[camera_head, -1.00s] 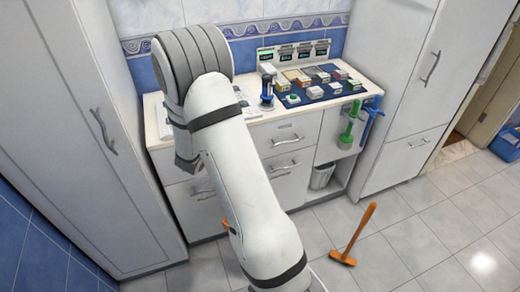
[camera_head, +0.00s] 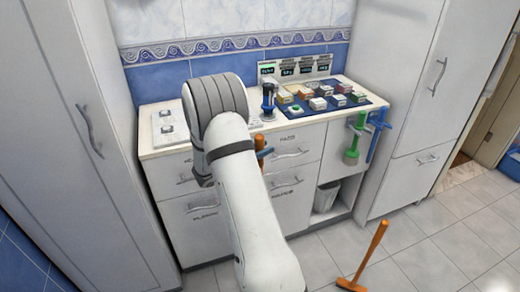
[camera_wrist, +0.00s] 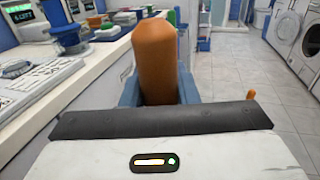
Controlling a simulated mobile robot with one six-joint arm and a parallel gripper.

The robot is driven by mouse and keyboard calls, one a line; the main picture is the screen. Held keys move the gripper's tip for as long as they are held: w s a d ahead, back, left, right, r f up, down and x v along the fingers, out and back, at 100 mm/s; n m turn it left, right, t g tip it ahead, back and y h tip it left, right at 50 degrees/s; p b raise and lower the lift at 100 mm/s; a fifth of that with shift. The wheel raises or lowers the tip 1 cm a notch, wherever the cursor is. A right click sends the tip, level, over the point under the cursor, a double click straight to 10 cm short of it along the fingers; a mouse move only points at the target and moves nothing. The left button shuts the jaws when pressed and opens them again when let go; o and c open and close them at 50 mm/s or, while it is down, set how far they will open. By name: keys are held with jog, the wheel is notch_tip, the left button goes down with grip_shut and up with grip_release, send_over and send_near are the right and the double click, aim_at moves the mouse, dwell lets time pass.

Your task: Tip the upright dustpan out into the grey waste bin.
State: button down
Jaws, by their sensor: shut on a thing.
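In the wrist view, my gripper (camera_wrist: 158,90) is shut on a thick orange handle (camera_wrist: 165,50) that stands up between its blue fingers. The handle's top also shows beside my arm in the head view (camera_head: 260,144). Its lower part, where a dustpan's pan would be, is hidden by my arm, so I cannot see the pan or its contents. The grey waste bin (camera_head: 326,196) stands in the open niche low in the cabinet, right of my arm.
A second orange-handled tool (camera_head: 374,250) stands tilted on the tiled floor, right of my arm; its tip shows in the wrist view (camera_wrist: 250,94). The white counter (camera_head: 172,142) holds several small items. Green and blue tools (camera_head: 354,150) hang at its right end.

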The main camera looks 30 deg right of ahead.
jog(key=shift+f+b, duration=0.35)
jog(key=shift+f, duration=0.3)
jog(key=s+a+m+b, duration=0.2)
jog(key=s+a+b, duration=0.1)
jog(key=s, duration=0.7)
jog(key=shift+s+r+h+b, duration=0.15)
jog(key=shift+s+h+b, duration=0.15)
jog(key=shift+h+b, duration=0.15)
dwell(0.5)
